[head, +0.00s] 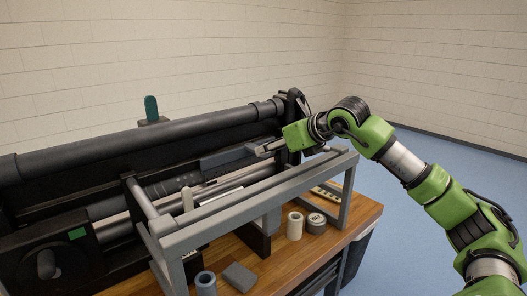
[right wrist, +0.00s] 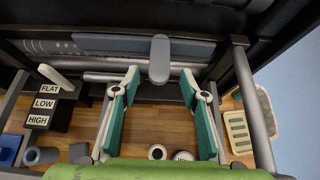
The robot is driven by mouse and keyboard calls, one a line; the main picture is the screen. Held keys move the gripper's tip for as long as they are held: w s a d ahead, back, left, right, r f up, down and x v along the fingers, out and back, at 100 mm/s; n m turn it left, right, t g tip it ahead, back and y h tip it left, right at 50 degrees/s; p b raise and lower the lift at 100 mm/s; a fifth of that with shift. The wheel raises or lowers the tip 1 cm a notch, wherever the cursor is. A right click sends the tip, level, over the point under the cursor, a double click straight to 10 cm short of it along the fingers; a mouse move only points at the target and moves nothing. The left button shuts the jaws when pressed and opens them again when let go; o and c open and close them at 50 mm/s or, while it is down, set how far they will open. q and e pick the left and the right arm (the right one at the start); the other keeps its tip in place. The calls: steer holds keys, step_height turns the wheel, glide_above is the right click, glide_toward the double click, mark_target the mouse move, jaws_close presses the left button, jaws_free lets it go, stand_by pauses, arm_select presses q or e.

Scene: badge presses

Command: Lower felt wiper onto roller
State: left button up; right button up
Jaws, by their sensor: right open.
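The felt wiper looks to be the long blue-grey bar (head: 226,157) along the machine, and it also shows across the top of the right wrist view (right wrist: 110,46). Contact cannot be told. My left gripper is not in view.
A grey frame rail (head: 235,205) crosses the machine's front. A lever (right wrist: 57,79) stands by FLAT, LOW and HIGH labels (right wrist: 45,103). Rolls (head: 295,225), a tape roll (head: 316,223) and a grey block (head: 239,276) lie on the wooden bench (head: 345,232). Open floor is at right.

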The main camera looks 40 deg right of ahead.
steer(key=v, duration=0.6)
steer(key=shift+s, duration=0.1)
stand_by(0.4)
